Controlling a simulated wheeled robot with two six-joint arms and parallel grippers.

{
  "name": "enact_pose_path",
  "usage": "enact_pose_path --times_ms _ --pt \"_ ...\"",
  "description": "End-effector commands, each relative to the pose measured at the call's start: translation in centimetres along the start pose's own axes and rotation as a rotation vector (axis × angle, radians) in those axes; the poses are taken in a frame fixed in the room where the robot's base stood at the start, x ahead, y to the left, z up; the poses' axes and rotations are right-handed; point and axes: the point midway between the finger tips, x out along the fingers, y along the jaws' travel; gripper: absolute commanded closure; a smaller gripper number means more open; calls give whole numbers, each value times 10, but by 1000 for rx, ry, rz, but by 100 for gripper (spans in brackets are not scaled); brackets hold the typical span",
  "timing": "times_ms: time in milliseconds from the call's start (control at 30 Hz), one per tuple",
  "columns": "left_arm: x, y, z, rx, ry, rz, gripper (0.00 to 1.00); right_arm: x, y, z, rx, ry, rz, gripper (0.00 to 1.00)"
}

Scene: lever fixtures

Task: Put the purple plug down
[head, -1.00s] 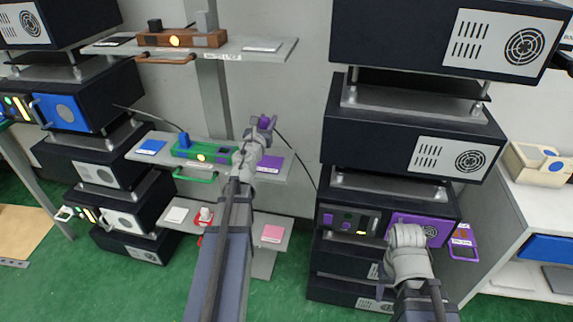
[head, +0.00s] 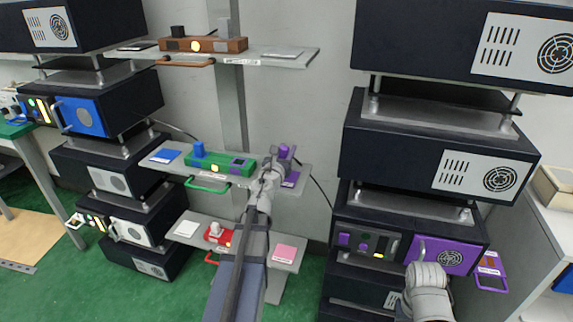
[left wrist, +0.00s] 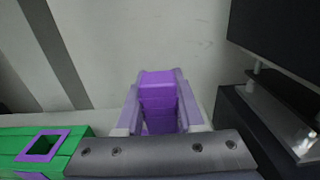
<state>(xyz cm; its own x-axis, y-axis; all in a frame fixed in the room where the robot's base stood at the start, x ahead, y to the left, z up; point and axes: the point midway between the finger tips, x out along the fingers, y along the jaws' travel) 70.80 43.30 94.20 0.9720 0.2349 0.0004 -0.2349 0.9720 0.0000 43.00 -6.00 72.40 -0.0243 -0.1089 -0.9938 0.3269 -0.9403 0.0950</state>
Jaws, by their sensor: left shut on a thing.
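The purple plug (head: 284,152) is held in my left gripper (head: 282,160), just above or at the purple pad (head: 290,181) at the right end of the middle shelf; I cannot tell whether it touches. In the left wrist view the purple plug (left wrist: 158,92) sits between the two fingers of my left gripper (left wrist: 158,108). The green fixture (head: 225,164) left of it bears a blue plug and an empty purple-rimmed socket (left wrist: 43,145). My right arm's rounded wrist (head: 428,278) is at lower right; its fingers cannot be made out.
The upper shelf (head: 290,58) holds a brown fixture (head: 205,45). The lower shelf (head: 252,252) holds a red fixture (head: 220,236) and a pink pad (head: 285,253). Stacked dark units (head: 400,145) stand right of the shelves, with a purple-fronted one (head: 448,257) low down.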

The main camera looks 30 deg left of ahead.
Motion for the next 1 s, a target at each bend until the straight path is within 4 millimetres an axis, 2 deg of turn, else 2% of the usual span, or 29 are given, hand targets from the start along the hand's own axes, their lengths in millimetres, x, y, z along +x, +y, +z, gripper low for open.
enact_pose_path --times_ms 333,767,800,1000 --pt "0 0 -38 0 0 1 100 38 -4 -2 0 0 0 50" --pt "0 0 -40 0 0 1 100 40 -4 -2 0 0 0 50" --pt "0 0 -40 0 0 1 61 40 -4 -2 0 0 0 50" --pt "0 0 -39 0 0 1 38 39 -4 -2 0 0 0 50"
